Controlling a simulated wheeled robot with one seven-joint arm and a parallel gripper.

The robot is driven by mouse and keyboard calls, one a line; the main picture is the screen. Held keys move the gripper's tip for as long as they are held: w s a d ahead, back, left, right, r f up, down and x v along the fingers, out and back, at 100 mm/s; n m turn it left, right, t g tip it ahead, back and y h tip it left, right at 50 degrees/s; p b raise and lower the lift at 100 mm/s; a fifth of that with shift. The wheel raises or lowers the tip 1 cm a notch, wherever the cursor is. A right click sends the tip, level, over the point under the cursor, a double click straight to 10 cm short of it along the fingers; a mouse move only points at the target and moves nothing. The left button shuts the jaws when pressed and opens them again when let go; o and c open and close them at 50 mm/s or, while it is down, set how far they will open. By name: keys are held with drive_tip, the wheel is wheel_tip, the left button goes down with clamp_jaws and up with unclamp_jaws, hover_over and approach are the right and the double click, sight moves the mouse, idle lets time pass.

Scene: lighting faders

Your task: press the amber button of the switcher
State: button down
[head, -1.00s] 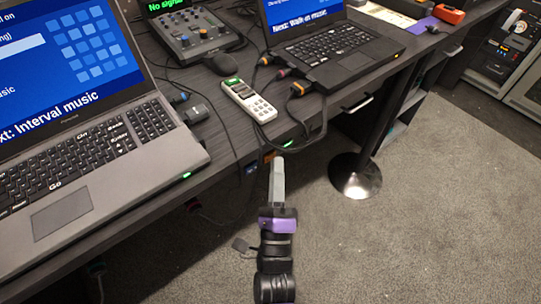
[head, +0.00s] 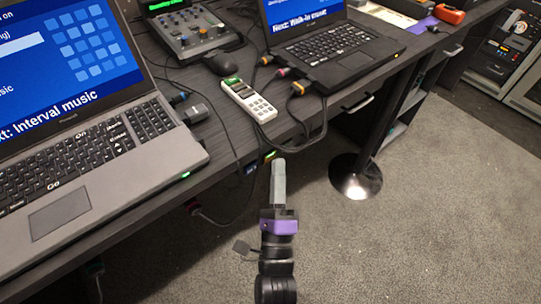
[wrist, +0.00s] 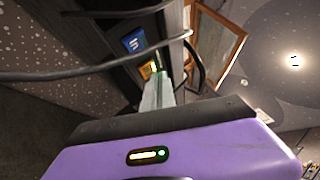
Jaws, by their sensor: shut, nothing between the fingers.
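The blue button is small in the head view (head: 251,168). My gripper (head: 279,163) is shut and empty, its grey fingertips right at the amber button. In the wrist view the fingertips (wrist: 158,88) partly cover the lower part of the amber button. I cannot tell whether they touch it.
A dark cable (wrist: 90,75) crosses in front of the switcher in the wrist view. A grey laptop (head: 90,165), a white remote (head: 248,100), a small mixer (head: 185,35) and a black laptop (head: 325,45) stand on the desk.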

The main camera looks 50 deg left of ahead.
drive_tip(key=shift+d, duration=0.3)
drive_tip(key=d, duration=0.5)
drive_tip(key=shift+s, duration=0.25)
idle(1.1)
